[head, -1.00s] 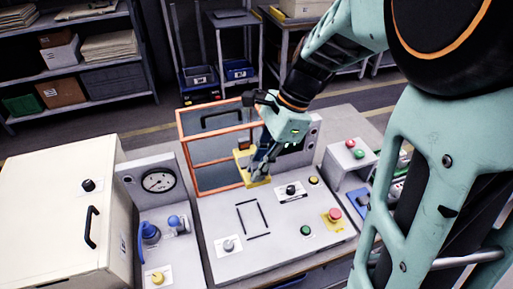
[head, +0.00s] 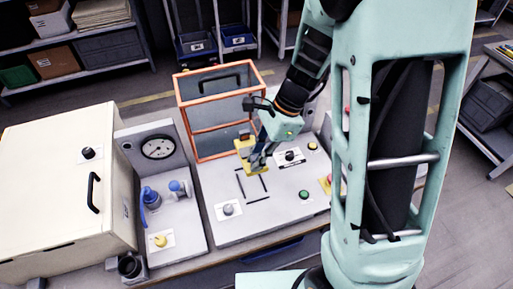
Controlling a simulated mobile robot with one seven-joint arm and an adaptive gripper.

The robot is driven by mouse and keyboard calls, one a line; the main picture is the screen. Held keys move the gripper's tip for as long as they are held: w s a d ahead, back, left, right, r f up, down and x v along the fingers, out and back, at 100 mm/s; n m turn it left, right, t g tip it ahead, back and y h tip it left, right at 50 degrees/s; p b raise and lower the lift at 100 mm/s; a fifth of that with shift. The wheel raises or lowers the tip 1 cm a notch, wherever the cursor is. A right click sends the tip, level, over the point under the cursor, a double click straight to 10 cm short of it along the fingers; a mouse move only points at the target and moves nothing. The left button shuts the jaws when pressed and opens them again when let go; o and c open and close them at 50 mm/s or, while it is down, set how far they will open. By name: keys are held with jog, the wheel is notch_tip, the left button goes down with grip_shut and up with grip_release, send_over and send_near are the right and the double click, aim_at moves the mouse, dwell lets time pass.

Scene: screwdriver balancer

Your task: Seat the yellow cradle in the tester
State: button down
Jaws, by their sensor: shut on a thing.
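The yellow cradle (head: 244,145) is in my gripper (head: 258,161), just above the grey tester panel (head: 215,184), at the far edge of a black-outlined rectangle (head: 241,186). My gripper is shut on the cradle and hides part of it. I cannot tell whether the cradle touches the panel. An orange-framed guard (head: 197,112) with clear panes and a black handle stands behind it, to the left.
Knobs and buttons surround the outline: a silver knob (head: 228,209), a black knob (head: 290,155) and a green button (head: 304,195). A gauge (head: 157,147) and blue fittings (head: 150,198) are left, beside a cream cabinet (head: 50,180). My arm covers the right side.

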notch_tip(320, 180, down, 14)
jog(key=b, duration=0.8)
jog(key=shift+w+f+b, duration=0.1)
jog(key=shift+f+b, duration=0.35)
jog(key=shift+b, duration=0.1)
dwell(0.9)
jog(key=c, duration=1.8)
grip_release()
jog(key=v, duration=1.2)
